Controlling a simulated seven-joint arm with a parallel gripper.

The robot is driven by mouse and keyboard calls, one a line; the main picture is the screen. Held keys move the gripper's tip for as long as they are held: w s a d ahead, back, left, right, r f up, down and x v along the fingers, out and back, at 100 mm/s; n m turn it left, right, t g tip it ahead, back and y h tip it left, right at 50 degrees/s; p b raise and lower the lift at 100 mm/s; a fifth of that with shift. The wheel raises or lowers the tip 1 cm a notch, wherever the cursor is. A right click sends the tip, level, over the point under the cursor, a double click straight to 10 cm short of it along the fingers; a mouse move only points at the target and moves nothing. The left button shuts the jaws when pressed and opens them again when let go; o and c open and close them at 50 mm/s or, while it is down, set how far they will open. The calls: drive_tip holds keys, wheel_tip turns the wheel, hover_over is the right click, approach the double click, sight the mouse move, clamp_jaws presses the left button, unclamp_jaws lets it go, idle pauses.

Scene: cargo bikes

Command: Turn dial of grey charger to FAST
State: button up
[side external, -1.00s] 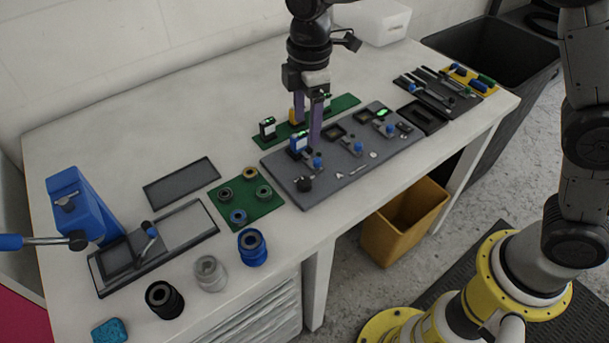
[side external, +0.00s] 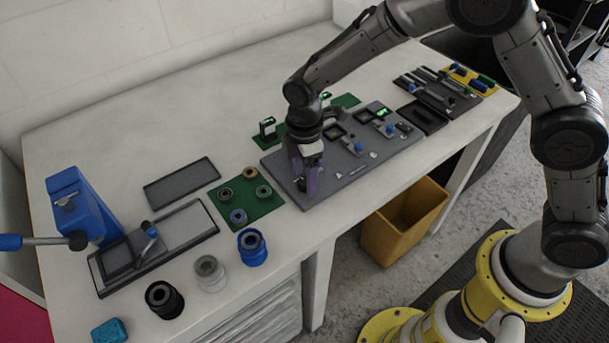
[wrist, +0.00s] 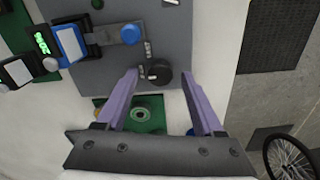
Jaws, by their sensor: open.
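The grey charger is a flat dark grey board (side external: 345,178) in the middle of the table. In the wrist view a round black dial (wrist: 158,72) stands on its grey surface (wrist: 105,75). My gripper (side external: 307,190) points down over the near left corner of the board. Its purple fingers (wrist: 160,76) are open, one on each side of the dial, with no visible grip on it. In the side view the fingers mostly hide the dial. A blue block (wrist: 70,43) sits in the board near a blue knob (wrist: 130,34).
A green plate (side external: 258,205) with several rings lies left of the board. Another green strip (side external: 345,100) with upright modules lies behind it. A blue cup (side external: 252,250) stands in front. The back of the table is clear.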

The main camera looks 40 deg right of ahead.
drive_tip(key=shift+f, duration=0.35)
clamp_jaws()
idle(0.4)
drive_tip(key=m, duration=0.3)
drive_tip(key=shift+r+m, duration=0.1)
drive_tip(key=shift+m, duration=0.3)
drive_tip(key=m, duration=0.3)
drive_tip(key=shift+m, duration=0.3)
drive_tip(key=m, duration=0.6)
drive_tip(key=shift+m, duration=0.3)
